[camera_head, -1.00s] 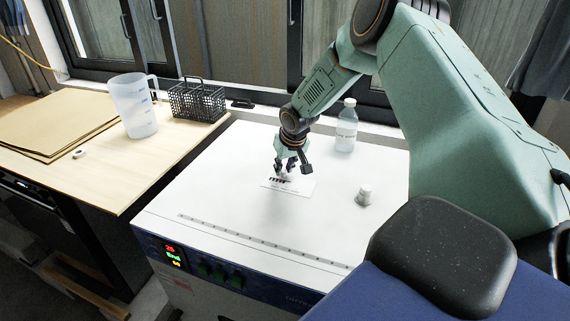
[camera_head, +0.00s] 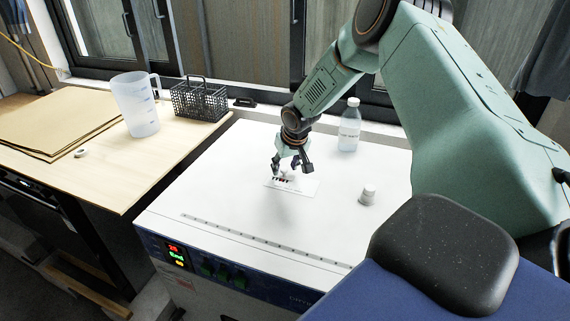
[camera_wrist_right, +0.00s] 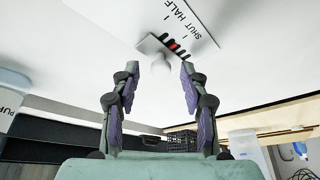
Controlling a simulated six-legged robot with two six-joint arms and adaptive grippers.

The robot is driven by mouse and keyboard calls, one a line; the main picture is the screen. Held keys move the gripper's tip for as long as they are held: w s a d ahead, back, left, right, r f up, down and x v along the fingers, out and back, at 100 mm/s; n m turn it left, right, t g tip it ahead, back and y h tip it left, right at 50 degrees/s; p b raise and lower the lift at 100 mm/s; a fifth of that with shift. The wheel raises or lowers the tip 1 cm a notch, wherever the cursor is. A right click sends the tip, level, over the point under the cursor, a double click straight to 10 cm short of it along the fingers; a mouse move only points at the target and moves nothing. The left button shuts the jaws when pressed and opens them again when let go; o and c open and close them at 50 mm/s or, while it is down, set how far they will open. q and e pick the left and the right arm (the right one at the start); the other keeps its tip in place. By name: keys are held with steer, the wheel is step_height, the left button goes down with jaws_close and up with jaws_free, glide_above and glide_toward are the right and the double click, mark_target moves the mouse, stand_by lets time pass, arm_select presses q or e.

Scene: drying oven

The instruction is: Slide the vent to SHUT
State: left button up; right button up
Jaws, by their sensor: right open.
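The vent is a white label plate (camera_head: 306,188) with dark slots on the oven's white top. In the right wrist view, the plate (camera_wrist_right: 203,28) reads SHUT and HALF, and one strip between the black slots is red (camera_wrist_right: 173,46). A pale rounded knob (camera_wrist_right: 152,46) stands beside the slots, towards the HALF side; its exact setting is unclear. My right gripper (camera_head: 291,168) is open just over the plate. In the wrist view its two fingers (camera_wrist_right: 160,75) are spread, with the knob beyond and between their tips, no contact visible. My left gripper is not in view.
A wooden bench (camera_head: 100,180) at left holds a jug (camera_head: 136,108) and black basket (camera_head: 200,101). The front oven top is clear.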

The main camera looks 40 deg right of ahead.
steer(key=shift+s+a+r, duration=0.1)
steer(key=shift+a+r, duration=0.1)
steer(key=shift+r, duration=0.25)
steer(key=v, duration=1.1)
steer(key=shift+d, duration=0.15)
steer(key=shift+s, duration=0.1)
